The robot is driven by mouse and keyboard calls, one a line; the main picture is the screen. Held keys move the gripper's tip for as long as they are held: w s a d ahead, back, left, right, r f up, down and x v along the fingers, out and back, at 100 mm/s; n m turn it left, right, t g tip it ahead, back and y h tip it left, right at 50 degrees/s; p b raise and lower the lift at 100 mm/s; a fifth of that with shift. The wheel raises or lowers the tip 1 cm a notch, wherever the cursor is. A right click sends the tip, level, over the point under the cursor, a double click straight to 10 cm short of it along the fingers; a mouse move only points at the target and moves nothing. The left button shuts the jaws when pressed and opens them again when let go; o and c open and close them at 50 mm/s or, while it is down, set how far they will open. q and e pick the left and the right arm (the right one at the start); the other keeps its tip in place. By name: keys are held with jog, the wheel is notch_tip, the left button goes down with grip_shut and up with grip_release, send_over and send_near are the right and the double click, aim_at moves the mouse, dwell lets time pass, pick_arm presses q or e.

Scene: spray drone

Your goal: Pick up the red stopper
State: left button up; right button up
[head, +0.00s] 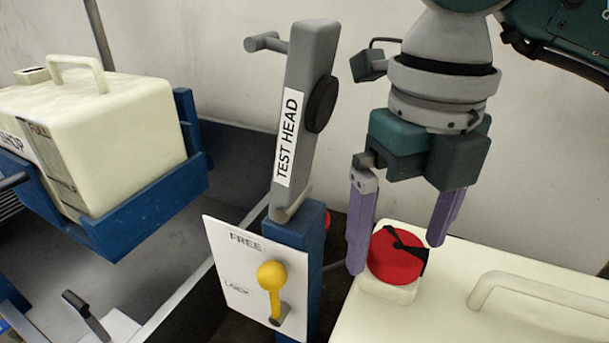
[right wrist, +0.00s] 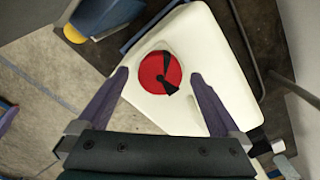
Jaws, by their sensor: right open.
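The red stopper (head: 394,257) is a round red disc with black marks. It sits on a raised corner of a cream tank (head: 450,300) at the lower right of the head view. My right gripper (head: 400,258) points down over it, open, with one purple finger on each side of the stopper in the head view. In the right wrist view the stopper (right wrist: 160,73) lies ahead of and between the spread fingertips (right wrist: 162,75), with nothing held. I cannot tell the exact height of the fingertips above it. My left gripper is not in view.
The cream tank has a loop handle (head: 540,290) right of the stopper. Left of it stand a blue post (head: 300,240) with a grey TEST HEAD (head: 305,110) and a white FREE/LOCK plate (head: 235,265) with a yellow lever (head: 271,277). Another cream tank (head: 110,130) sits in a blue cradle.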

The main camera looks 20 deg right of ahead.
jog(key=shift+f, duration=0.15)
jog(key=shift+c, duration=0.2)
jog(key=c, duration=1.4)
